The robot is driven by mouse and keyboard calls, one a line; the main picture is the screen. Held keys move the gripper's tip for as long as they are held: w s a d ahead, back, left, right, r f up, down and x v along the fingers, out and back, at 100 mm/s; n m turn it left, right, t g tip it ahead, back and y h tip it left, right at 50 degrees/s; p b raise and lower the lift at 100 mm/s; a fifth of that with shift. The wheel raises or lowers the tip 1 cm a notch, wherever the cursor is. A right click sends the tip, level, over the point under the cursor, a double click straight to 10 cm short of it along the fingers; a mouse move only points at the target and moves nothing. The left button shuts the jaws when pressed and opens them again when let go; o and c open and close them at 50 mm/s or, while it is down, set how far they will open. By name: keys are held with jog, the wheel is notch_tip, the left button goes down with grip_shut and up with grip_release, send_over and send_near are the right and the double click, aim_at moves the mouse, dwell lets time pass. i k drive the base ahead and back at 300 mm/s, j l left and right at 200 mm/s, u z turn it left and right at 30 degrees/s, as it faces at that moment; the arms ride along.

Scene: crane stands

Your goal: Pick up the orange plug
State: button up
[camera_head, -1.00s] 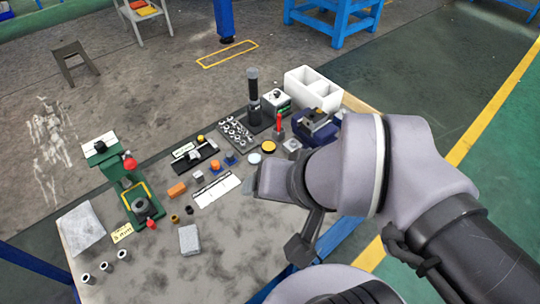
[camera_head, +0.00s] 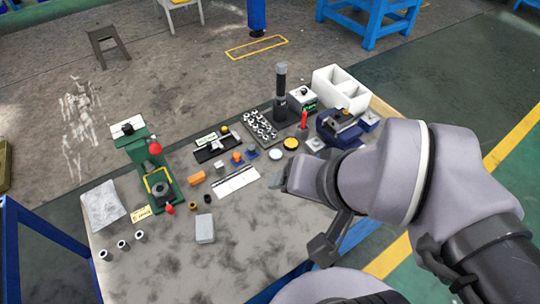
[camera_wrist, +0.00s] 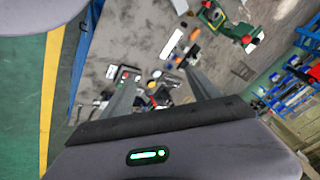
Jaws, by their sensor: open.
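The orange plug (camera_head: 237,157) looks like a small round orange piece on the table, beside a small blue block. In the wrist view a small orange spot, probably the plug (camera_wrist: 178,60), shows near the tip of the right finger. My gripper (camera_wrist: 160,75) is open and empty, with its two fingers spread above the table and apart from the objects. In the head view my wrist is right of the plug and its fingertips are hard to make out.
A white slotted plate (camera_head: 237,182) lies close to the plug. A tray of metal pieces (camera_head: 260,127), a dark upright cylinder (camera_head: 281,90) and a blue vise (camera_head: 338,127) stand behind. A green press (camera_head: 142,160) stands left. The front tabletop is mostly clear.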

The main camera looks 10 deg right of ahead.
aim_at(237, 157)
jog(key=l+u, duration=0.4)
jog(key=i+l+u, duration=0.1)
jog(key=l+u, duration=0.45)
jog(key=u, duration=0.2)
jog(key=k+l+u, duration=0.1)
jog(key=l+u, duration=0.3)
jog(key=j, duration=0.1)
